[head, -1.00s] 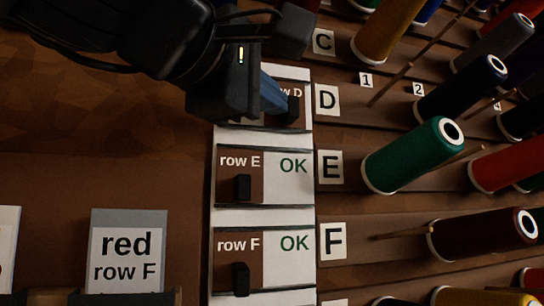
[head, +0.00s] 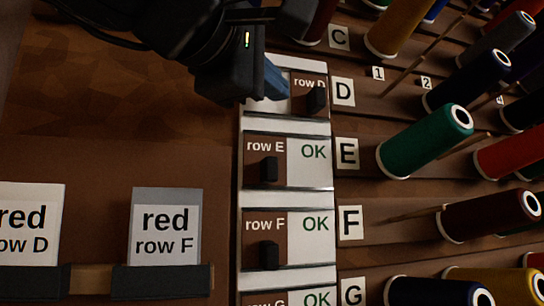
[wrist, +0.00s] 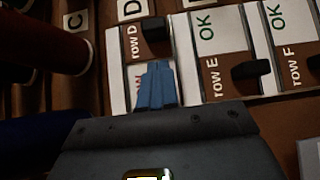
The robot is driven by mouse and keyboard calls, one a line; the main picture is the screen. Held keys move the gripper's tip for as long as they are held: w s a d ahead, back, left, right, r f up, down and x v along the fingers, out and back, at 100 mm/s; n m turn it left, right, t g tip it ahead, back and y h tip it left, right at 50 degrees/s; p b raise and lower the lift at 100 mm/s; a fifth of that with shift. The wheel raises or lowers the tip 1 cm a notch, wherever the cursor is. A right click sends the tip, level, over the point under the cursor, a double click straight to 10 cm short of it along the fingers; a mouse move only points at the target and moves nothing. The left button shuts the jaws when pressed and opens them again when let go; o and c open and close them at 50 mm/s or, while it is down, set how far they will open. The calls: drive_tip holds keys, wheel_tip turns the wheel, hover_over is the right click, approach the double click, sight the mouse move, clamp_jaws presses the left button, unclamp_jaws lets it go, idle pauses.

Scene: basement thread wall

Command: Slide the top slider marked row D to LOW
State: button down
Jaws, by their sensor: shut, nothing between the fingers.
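The row D slider is a brown plate with a black knob (head: 316,100), at the right end of its track beside the D label. White backing is bared to its left; the wrist view shows part of a reddish letter there, mostly hidden by my fingers. The knob also shows in the wrist view (wrist: 155,29). My gripper (head: 277,88) is shut and empty, its blue fingertips over the bared left part of the row D track, apart from the knob. The fingers also show in the wrist view (wrist: 157,84).
The row E slider (head: 268,168) and row F slider (head: 268,255) sit at the left with OK showing. Thread spools, such as a green one (head: 424,142), stick out on the right. Cards reading red row D (head: 30,225) and red row F (head: 165,228) stand at lower left.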

drive_tip(key=b+v, duration=0.2)
drive_tip(key=v, duration=0.8)
idle(0.3)
